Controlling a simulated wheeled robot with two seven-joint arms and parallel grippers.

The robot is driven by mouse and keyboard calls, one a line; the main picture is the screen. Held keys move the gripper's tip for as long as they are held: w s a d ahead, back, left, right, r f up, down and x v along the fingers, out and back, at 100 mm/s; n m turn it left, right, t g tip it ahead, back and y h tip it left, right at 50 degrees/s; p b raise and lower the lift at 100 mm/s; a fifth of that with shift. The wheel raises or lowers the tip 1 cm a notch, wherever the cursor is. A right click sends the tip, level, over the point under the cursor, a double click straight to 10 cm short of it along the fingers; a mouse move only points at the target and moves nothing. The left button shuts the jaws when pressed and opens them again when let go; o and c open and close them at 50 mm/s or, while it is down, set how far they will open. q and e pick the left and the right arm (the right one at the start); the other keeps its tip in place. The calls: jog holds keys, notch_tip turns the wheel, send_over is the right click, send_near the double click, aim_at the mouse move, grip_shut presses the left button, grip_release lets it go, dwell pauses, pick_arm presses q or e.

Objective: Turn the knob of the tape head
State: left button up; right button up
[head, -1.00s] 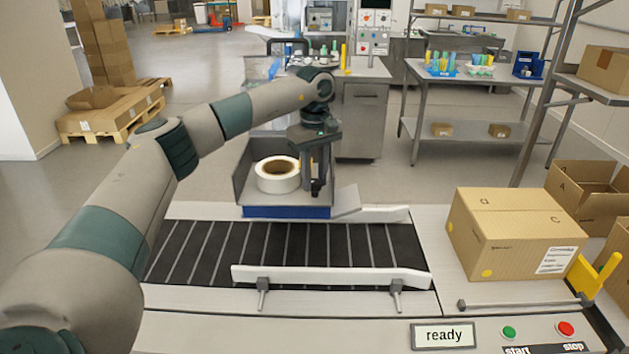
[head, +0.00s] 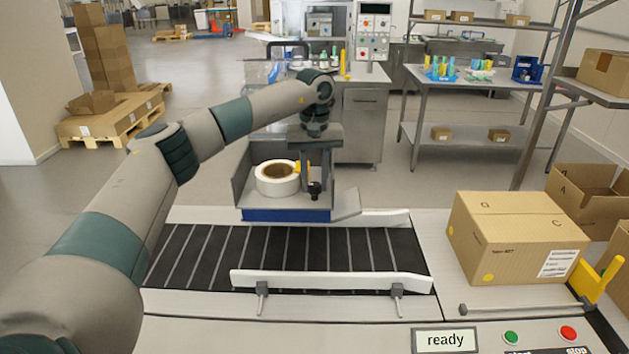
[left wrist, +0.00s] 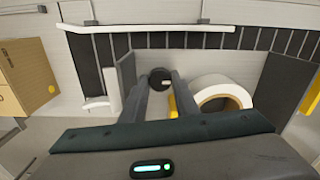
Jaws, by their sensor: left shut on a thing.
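The tape head (head: 285,213) is a grey metal housing with a blue base, beyond the conveyor. It holds a white tape roll (head: 268,184). Its small black knob (head: 314,190) is at the right of the roll. My left gripper (head: 315,182) reaches down into the housing and is shut on the knob. In the left wrist view, the round knob (left wrist: 160,78) sits between the two fingertips (left wrist: 160,83), with the white roll (left wrist: 214,92) to the right. A yellow part (head: 299,168) stands between gripper and roll. My right gripper is not in view.
The black conveyor (head: 280,255) has white guide rails (head: 330,281) along it. A closed carton (head: 515,240) stands at the right, above a panel with a "ready" display (head: 445,339), a green button (head: 511,337) and a red button (head: 568,332).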

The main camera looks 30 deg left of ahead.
pick_arm(q)
jog(key=shift+r, duration=0.1)
jog(key=o, duration=0.8)
jog(key=shift+r, duration=0.5)
notch_tip(320, 180, up, 9)
jog(key=b, duration=0.3)
notch_tip(320, 180, up, 6)
send_over(315, 184)
jog(key=shift+r, duration=0.7)
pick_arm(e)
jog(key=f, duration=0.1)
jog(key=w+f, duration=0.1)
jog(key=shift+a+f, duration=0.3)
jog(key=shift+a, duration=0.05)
